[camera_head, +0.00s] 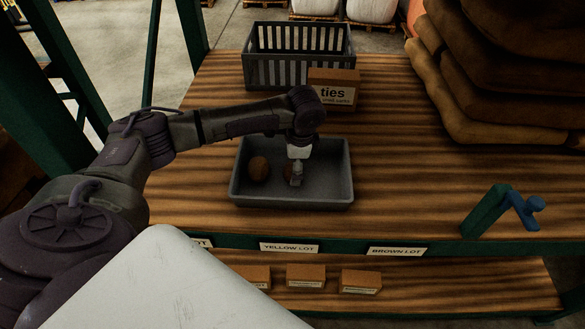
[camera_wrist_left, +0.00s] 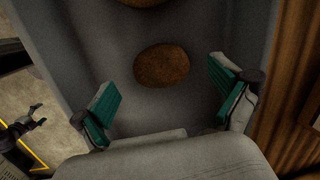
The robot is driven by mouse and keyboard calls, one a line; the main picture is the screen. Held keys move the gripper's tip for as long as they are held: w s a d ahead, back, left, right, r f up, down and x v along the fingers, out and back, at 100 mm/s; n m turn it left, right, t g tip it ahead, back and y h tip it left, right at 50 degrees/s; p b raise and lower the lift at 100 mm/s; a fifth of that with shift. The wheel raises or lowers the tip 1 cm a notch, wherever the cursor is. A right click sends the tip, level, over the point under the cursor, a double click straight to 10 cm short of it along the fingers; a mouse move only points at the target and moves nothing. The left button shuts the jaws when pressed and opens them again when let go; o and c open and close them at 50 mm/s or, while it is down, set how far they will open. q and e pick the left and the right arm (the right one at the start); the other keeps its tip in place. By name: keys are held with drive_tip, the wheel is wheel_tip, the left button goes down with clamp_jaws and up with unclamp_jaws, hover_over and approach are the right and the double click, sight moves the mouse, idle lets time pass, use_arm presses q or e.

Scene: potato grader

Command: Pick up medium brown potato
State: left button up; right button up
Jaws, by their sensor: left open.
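Two brown potatoes lie in the grey tray (camera_head: 330,199). One potato (camera_head: 259,168) lies in its left half; the other (camera_head: 289,171) is mostly hidden behind my left gripper (camera_head: 296,180). In the left wrist view one oval brown potato (camera_wrist_left: 162,66) lies ahead of and between the open green-padded fingers (camera_wrist_left: 162,80), touching neither. The other potato (camera_wrist_left: 140,2) is cut off at the top edge. My left gripper points down over the tray and is empty. A dark claw-like shape (camera_wrist_left: 30,122), perhaps my right gripper, shows small at the wrist view's left edge.
A grey slatted crate (camera_head: 300,72) and a box marked "ties" (camera_head: 333,90) stand behind the tray. Brown sacks (camera_head: 490,90) are stacked at the right. A green bracket with a blue handle (camera_head: 500,208) is at the front right. The tabletop right of the tray is clear.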

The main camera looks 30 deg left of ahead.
use_arm(q)
drive_tip(key=shift+w+a+f, duration=0.1)
drive_tip(key=shift+f, duration=0.5)
drive_tip(key=shift+w+a+f, duration=0.1)
drive_tip(key=shift+f, duration=0.5)
drive_tip(key=shift+s, duration=0.1)
drive_tip(key=c, duration=1.2)
drive_tip(key=shift+r, duration=0.1)
drive_tip(key=shift+c, duration=0.2)
